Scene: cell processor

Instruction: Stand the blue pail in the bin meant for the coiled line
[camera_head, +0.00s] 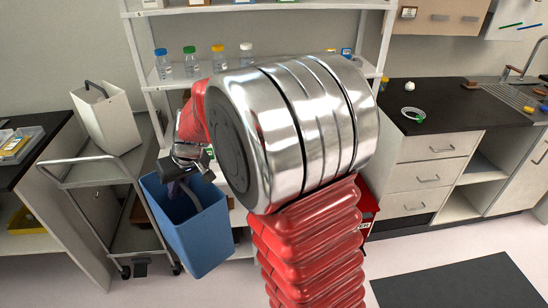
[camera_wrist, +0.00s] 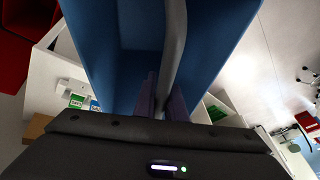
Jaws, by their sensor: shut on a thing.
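The blue pail (camera_head: 190,232) hangs from my gripper (camera_head: 180,178), left of my arm and in front of the shelf and trolley, clear of the floor. It hangs slightly tilted in the head view. In the wrist view the pail's blue wall (camera_wrist: 125,45) fills the upper middle, and my gripper (camera_wrist: 162,103) is shut on its dark grey handle. A small coil of pale and green line (camera_head: 413,115) lies on the dark right counter. I cannot tell which bin is for coiled line.
A white pail-like container (camera_head: 108,122) with a dark handle stands on the grey trolley (camera_head: 85,183) at left. Shelves (camera_head: 150,75) behind hold several capped bottles. A dark mat (camera_head: 455,285) lies on the floor at right. Open floor shows around it.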

